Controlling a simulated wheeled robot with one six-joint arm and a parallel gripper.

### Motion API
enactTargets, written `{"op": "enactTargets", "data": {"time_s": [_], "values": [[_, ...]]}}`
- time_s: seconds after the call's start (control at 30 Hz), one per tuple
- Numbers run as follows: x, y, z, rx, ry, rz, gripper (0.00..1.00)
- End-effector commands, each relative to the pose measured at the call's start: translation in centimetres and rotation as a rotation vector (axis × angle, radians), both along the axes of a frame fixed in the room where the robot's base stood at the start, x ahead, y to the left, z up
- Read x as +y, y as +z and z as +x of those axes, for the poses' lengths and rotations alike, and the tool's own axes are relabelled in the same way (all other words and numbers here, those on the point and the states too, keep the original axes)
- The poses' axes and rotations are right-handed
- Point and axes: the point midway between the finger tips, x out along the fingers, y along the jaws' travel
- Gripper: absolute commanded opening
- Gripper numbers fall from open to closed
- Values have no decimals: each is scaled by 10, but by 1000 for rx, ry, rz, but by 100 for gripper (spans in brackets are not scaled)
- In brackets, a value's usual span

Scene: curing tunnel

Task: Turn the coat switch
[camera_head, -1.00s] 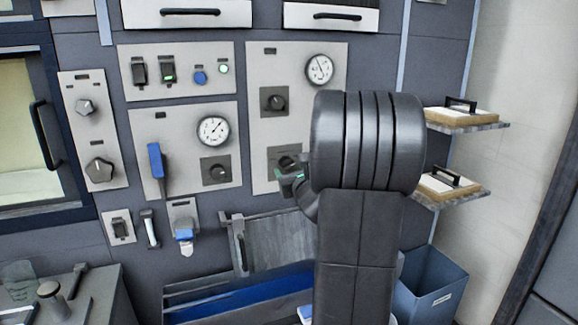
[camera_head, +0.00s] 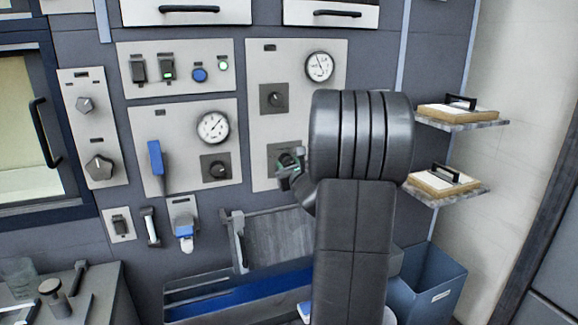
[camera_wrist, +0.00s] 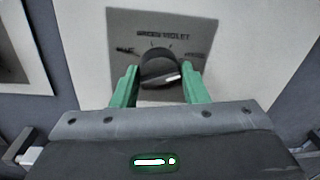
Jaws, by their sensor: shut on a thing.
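A dark round knob (camera_wrist: 160,70) sits on a grey square plate (camera_wrist: 128,35) in the wrist view. In the head view, my gripper (camera_head: 291,170) is at the lower knob plate (camera_head: 275,152) of the right control panel (camera_head: 262,125). My arm hides part of that panel, and the fingers mostly cover the knob.
Another knob (camera_head: 273,98) and a gauge (camera_head: 319,66) are above on the same panel. A panel with a blue lever (camera_head: 156,160) stands to the left. Two shelves with handled boards (camera_head: 455,110) jut out at right. A blue bin (camera_head: 430,285) stands below.

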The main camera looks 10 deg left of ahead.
Motion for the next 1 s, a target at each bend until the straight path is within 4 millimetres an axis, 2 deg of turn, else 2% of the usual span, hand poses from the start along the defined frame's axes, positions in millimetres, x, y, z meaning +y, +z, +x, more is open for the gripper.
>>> {"op": "enactTargets", "data": {"time_s": [0.37, 1.0], "values": [[0, -7, 0, -99, 0, -140, 17], [0, -8, 0, -432, 0, -637, 17]]}}
